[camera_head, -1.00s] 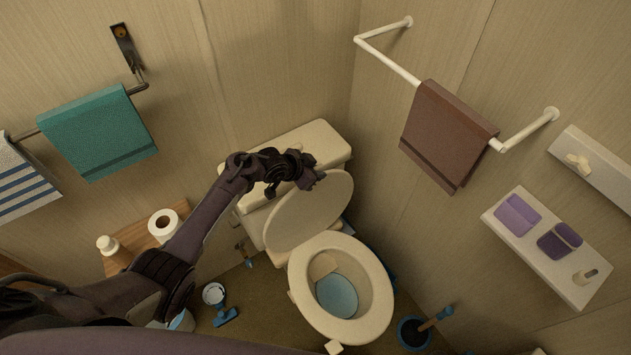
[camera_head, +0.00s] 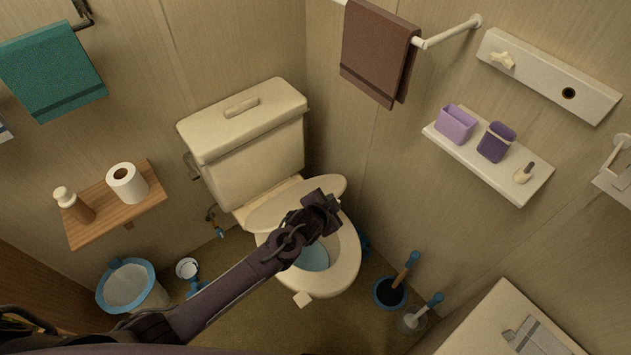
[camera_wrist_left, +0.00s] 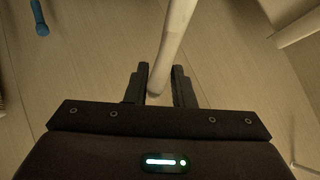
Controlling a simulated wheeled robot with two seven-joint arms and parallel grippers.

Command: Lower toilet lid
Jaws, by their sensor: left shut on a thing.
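The toilet lid (camera_head: 287,205) is cream and tilted part way down, above the rear of the bowl. The toilet seat and bowl (camera_head: 347,268) are cream, and bluish water (camera_head: 314,258) shows inside. My left gripper (camera_head: 325,207) is at the lid's free edge, and my forearm crosses in front of the bowl. In the left wrist view, the lid's thin edge (camera_wrist_left: 176,45) stands between the two fingers of my left gripper (camera_wrist_left: 160,82), which are shut on it. My arm hides part of the lid and seat. My right gripper is not in view.
The toilet tank (camera_head: 250,150) stands behind the bowl. A plunger (camera_head: 392,290) and a brush (camera_head: 413,318) stand right of the bowl. A blue-rimmed bin (camera_head: 130,288) and a wooden shelf (camera_head: 115,210) are at the left. A wall shelf (camera_head: 487,160) is at the right.

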